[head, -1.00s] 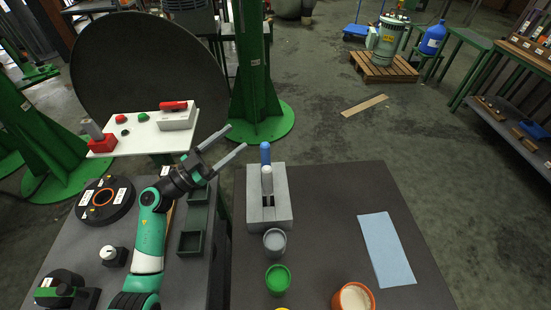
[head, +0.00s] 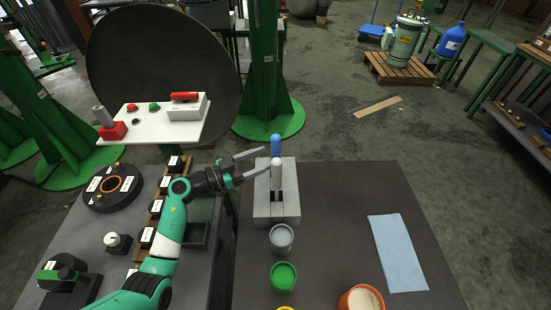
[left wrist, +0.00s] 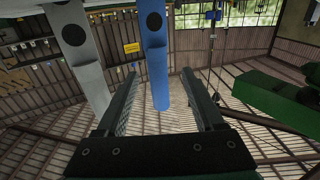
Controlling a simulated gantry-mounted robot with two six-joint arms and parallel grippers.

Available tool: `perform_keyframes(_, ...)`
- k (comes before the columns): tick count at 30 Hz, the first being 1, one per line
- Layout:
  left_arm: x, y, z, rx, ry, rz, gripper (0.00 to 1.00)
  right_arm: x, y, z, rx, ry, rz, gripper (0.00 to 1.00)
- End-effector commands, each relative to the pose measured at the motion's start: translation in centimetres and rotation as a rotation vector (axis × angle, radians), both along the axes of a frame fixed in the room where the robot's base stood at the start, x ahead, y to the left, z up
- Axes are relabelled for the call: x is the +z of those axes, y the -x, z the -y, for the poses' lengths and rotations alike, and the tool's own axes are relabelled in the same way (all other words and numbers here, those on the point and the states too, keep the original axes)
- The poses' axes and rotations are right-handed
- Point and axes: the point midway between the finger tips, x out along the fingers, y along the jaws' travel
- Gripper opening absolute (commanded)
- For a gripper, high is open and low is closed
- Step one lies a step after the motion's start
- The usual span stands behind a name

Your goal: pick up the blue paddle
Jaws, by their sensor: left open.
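The blue paddle (head: 276,148) stands upright in the grey holder block (head: 266,208), behind a white-grey paddle (head: 276,172). My left gripper (head: 265,164) is open, its two fingers pointing right toward the paddles, just left of them. In the left wrist view the blue paddle (left wrist: 156,60) appears between and beyond the open fingers, and the grey paddle (left wrist: 80,60) stands to the left, outside them. Nothing is held. The lower parts of the paddles are hidden in the holder. My right gripper is not in view.
In front of the holder stand a grey cup (head: 281,238), a green cup (head: 283,276) and an orange cup (head: 361,299) with pale contents. A light blue cloth (head: 398,253) lies at right. A white panel (head: 150,122) stands behind the left table. The right table's middle is clear.

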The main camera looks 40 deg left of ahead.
Motion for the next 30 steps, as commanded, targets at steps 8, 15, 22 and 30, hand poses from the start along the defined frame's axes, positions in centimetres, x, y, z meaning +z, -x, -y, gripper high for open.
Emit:
perform_keyframes(8, -0.6, -4.0, 1.6, -0.002, -0.001, 0.001, 0.69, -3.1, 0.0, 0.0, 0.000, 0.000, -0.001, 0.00)
perform_keyframes(15, -0.3, -4.1, 1.6, 0.000, -0.001, 0.001, 0.68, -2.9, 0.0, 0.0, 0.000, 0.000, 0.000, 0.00)
perform_keyframes(22, -0.4, -4.1, 1.6, 0.000, -0.001, 0.001, 0.26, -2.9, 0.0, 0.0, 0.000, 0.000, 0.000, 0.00)
perform_keyframes(30, -0.4, -4.1, 1.6, 0.000, -0.001, 0.000, 0.00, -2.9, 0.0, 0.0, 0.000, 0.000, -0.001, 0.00)
